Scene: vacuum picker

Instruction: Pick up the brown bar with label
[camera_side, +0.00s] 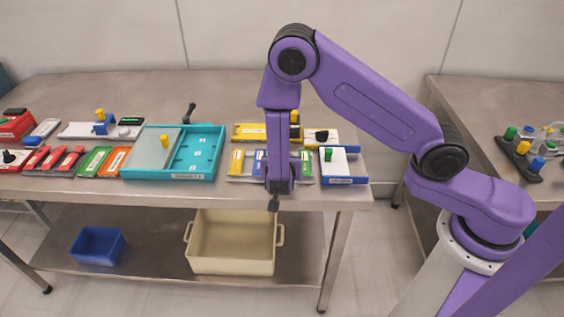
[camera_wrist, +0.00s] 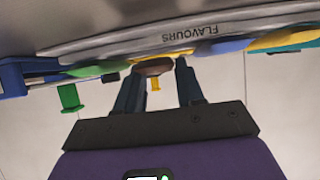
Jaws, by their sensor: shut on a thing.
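In the wrist view, a small brown piece (camera_wrist: 150,66), which looks like the brown bar, sits between the tips of my gripper (camera_wrist: 160,76). My gripper is shut on it. A small yellow tab (camera_wrist: 155,85) shows just below it between the fingers. The label on the bar cannot be read. The bar is right at the edge of a grey rack marked FLAVOURS (camera_wrist: 190,42). In the side view my gripper (camera_side: 274,203) points down at the table's front edge, in front of the rack (camera_side: 231,179); the bar cannot be made out there.
A white-and-blue box with a green knob (camera_side: 340,165) stands right of the rack. A teal tray (camera_side: 206,150) stands left, with red, green and orange packs (camera_side: 93,162) beyond it. Below, the shelf holds a beige bin (camera_side: 233,245) and a blue bin (camera_side: 97,247).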

